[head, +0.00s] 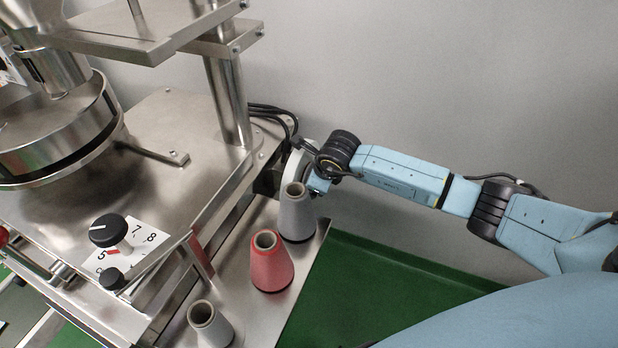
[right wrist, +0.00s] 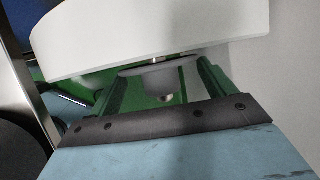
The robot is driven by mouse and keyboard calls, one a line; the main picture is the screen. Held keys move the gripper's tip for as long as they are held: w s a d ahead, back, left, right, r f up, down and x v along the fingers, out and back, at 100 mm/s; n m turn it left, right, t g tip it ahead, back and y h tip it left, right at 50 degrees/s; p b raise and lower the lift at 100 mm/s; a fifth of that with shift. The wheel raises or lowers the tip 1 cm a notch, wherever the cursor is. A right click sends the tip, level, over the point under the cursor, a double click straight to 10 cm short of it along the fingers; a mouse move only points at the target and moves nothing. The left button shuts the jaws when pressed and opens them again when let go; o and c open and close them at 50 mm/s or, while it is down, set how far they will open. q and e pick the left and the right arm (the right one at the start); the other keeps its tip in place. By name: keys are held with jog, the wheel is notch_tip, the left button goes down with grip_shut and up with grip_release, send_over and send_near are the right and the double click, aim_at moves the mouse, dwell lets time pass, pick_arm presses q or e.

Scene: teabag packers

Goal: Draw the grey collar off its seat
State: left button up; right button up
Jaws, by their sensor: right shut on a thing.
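The grey collar (right wrist: 165,78) shows in the right wrist view as a flanged cup on a thin metal spindle, just in front of a large white reel (right wrist: 150,35). My right gripper (right wrist: 163,82) is shut on the collar, with its green fingers at either side. The spindle's tip shows at the collar's near end, and a bit of bright metal shows between flange and reel. In the head view my right gripper (head: 318,180) is beside the white reel (head: 294,168), and the collar is hidden there. My left gripper is not in view.
A grey cone spool (head: 296,216) stands close to my right gripper on a metal shelf. A red cone (head: 271,265) and another grey cone (head: 208,326) stand nearer. The steel machine (head: 150,150) fills the left. Bare wall (head: 450,90) lies behind my arm.

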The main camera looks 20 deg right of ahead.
jog(key=s+d+p, duration=0.2)
jog(key=s+d, duration=0.3)
jog(key=s, duration=0.1)
jog(key=shift+s+d, duration=0.25)
jog(key=shift+d, duration=0.15)
dwell(0.8)
